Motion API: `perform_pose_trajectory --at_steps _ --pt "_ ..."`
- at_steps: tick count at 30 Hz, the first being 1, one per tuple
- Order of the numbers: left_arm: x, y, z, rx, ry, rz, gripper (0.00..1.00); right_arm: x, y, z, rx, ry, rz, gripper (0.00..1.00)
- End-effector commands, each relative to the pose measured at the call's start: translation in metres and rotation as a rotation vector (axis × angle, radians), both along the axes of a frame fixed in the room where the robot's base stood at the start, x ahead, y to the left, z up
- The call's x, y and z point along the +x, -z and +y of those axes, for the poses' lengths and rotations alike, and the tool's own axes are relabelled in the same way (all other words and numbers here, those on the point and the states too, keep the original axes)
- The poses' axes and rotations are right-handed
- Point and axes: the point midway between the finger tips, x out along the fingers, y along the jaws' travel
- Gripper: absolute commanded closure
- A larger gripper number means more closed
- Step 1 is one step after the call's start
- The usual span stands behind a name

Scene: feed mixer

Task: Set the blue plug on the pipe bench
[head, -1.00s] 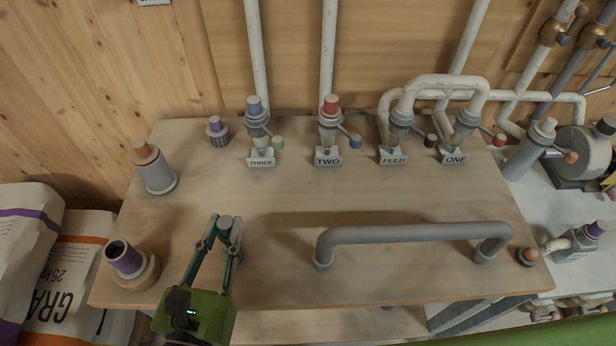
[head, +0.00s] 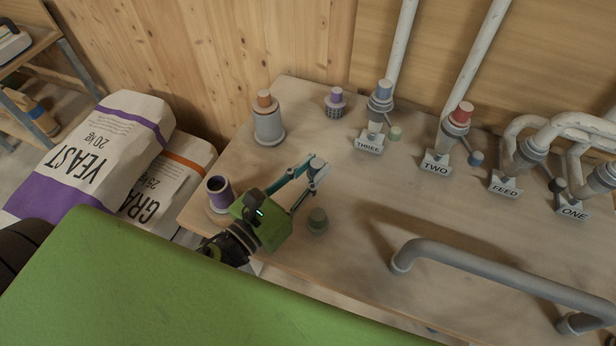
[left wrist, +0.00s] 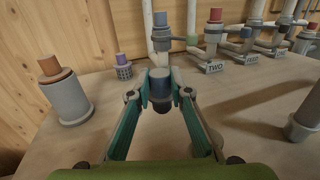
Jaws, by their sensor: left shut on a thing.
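My left gripper (head: 312,176) is shut on a small plug (head: 318,164) with a grey-blue top. The fingertips are over the wooden top of the pipe bench (head: 350,205). I cannot tell whether the plug's lower end touches the bench or hangs just above it. My right gripper is not in view.
A green plug (head: 317,218) stands near the gripper. A purple-lined socket (head: 219,193), an orange-topped grey cylinder (head: 268,122) and a purple plug (head: 335,103) stand around it. Labelled valves line the back. A grey handle (head: 480,272) lies right. Bare bench top surrounds the fingertips.

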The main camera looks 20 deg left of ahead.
Motion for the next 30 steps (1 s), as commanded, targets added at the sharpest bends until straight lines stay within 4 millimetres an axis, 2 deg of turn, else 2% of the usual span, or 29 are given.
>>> perform_pose_trajectory --at_steps 1,3,11,16,29,30 --pt "0.006 0.010 0.005 0.000 -0.003 -0.002 1.00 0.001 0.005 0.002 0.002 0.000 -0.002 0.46" --pt "0.011 0.017 0.009 -0.001 -0.003 -0.003 1.00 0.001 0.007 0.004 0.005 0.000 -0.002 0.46" --pt "0.023 0.036 0.020 -0.001 -0.002 -0.003 1.00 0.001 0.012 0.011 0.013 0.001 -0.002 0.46" --pt "0.021 0.059 0.018 -0.003 -0.002 0.000 1.00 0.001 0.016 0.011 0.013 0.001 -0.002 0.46" --pt "0.021 0.067 0.018 0.000 0.001 -0.002 1.00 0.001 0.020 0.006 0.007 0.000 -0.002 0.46" --pt "0.021 0.066 0.018 0.001 0.001 -0.001 0.76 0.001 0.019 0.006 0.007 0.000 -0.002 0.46"
